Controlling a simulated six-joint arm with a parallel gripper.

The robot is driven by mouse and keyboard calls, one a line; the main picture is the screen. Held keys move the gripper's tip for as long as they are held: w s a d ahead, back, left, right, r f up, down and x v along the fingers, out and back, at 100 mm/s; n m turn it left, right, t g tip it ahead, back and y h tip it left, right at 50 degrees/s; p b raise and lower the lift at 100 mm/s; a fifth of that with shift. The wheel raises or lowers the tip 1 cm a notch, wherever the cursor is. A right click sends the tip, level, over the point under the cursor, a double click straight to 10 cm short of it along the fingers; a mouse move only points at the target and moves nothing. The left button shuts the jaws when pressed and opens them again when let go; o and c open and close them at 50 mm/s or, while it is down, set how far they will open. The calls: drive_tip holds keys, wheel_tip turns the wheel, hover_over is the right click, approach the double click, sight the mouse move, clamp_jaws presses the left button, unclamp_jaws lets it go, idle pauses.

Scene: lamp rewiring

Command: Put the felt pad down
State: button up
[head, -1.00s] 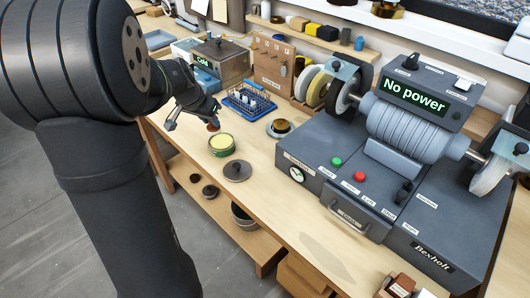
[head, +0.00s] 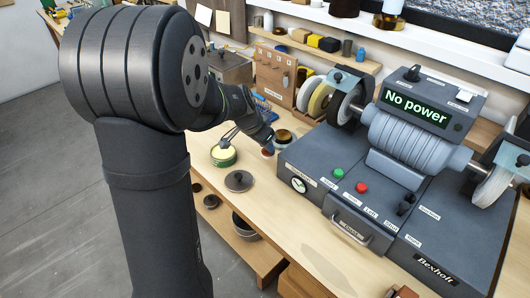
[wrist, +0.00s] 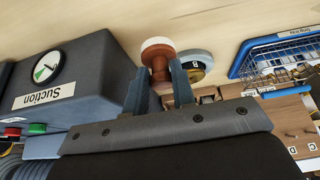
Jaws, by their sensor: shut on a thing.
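My gripper (wrist: 158,78) is shut on the felt pad (wrist: 158,50), a small piece with a reddish-brown handle and a round, pale-faced end with a rust-red rim. The pad is between the two blue-grey fingers, its pale end out past the fingertips. Only a small reddish part of the pad (head: 267,153) shows there. I cannot tell whether the pad touches the bench.
The grey machine (head: 320,165) is at right. Bare bench lies in front.

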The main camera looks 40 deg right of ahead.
sight(265, 153)
drive_tip(key=shift+f, duration=1.7)
drive_tip(key=shift+f, duration=0.15)
drive_tip(key=o, duration=0.9)
drive_tip(key=shift+a+r, duration=0.15)
drive_tip(key=shift+r, duration=0.35)
drive_tip(key=v, duration=1.1)
drive_tip(key=shift+a+r, duration=0.1)
